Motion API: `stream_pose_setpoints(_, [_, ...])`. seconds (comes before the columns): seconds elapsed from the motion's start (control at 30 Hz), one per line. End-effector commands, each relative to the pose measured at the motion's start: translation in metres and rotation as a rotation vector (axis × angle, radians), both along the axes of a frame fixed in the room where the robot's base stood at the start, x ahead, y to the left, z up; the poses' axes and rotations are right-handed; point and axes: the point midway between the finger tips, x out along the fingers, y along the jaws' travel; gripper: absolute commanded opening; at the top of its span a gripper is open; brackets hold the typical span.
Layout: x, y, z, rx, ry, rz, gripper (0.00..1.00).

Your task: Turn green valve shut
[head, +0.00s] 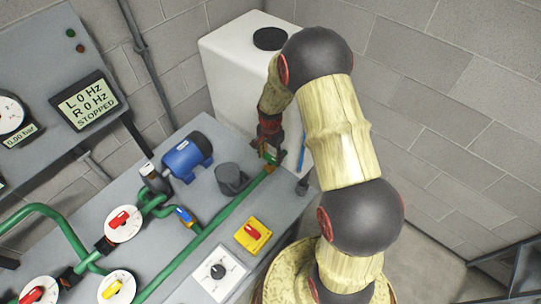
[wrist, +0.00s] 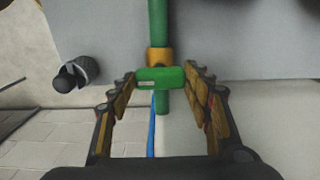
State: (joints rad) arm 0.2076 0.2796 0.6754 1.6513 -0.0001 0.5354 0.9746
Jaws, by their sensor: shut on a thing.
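The green valve has a green handle (wrist: 160,78) and a brass body (wrist: 159,55) on a green pipe (wrist: 157,20). In the wrist view the handle lies crosswise to the pipe. My gripper (wrist: 161,76) is shut on the handle, one fingertip at each end of it. In the head view my gripper (head: 269,147) reaches down to the valve at the far end of the bench, beside the white tank. The handle (head: 271,158) is mostly hidden there by my gripper.
A grey bench (head: 205,215) carries a blue motor (head: 186,157), a dark grey cylinder (head: 231,178) and a yellow switch box (head: 253,235). A white tank (head: 230,75) stands behind. A display (head: 85,102) reads 0 Hz and STOPPED. Red-handled valves (head: 122,223) sit at the left.

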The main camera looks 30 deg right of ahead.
Motion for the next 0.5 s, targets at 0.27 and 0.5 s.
stream_pose_setpoints(0.27, [-0.0001,0.0002,-0.0004,0.001,0.000,-0.017,0.24])
stream_pose_setpoints(0.5, [-0.0001,0.0002,-0.0003,0.001,0.000,-0.018,0.50])
